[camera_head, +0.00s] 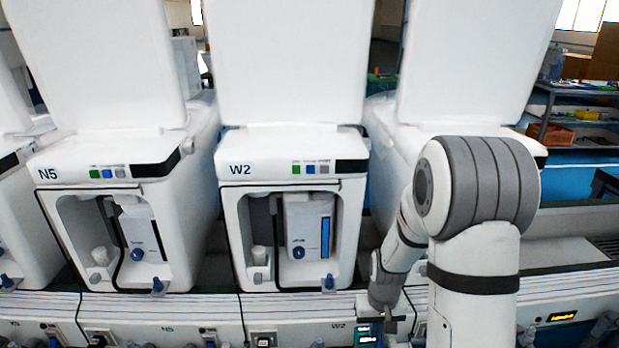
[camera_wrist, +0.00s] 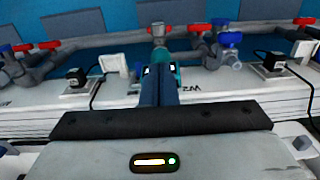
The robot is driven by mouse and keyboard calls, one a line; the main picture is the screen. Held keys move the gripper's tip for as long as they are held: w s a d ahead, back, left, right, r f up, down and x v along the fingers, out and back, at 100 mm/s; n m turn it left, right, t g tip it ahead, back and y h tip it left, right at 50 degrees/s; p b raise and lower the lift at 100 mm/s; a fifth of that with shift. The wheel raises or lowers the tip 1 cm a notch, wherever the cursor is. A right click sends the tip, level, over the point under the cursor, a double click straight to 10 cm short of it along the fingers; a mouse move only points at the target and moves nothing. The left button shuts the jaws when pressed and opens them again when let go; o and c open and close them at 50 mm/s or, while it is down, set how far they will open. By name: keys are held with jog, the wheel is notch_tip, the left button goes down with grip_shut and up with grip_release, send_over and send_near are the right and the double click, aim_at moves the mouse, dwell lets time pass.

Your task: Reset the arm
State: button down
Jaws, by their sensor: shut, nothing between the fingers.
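My arm (camera_head: 480,270) stands at the right of the head view, bent over, with its wrist hanging down at the front rail. In the wrist view my gripper (camera_wrist: 160,72) points away from the camera, its two dark fingers together and nothing held. The fingertips overlap a teal fitting on the pipework; I cannot tell whether they touch it. In the head view the fingers are small and partly lost among the fittings near the W2 rail label.
Another white unit is partly behind my arm. Pipes with red-handled and blue-handled valves (camera_wrist: 232,40) run close around the fingers. A shelf (camera_head: 580,130) stands at the back right.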

jog(key=s+r+t+p, duration=0.1)
jog(key=s+r+p, duration=0.3)
jog(key=r, duration=0.7)
jog(key=s+a+r+p, duration=0.1)
jog(key=s+r+p, duration=0.4)
jog(key=r, duration=0.7)
jog(key=s+a+r+t+p, duration=0.1)
jog(key=s+r+p, duration=0.3)
jog(key=s+r, duration=0.3)
jog(key=shift+s+r+t+p, duration=0.3)
jog(key=shift+r+p, duration=0.05)
jog(key=shift+r, duration=2.35)
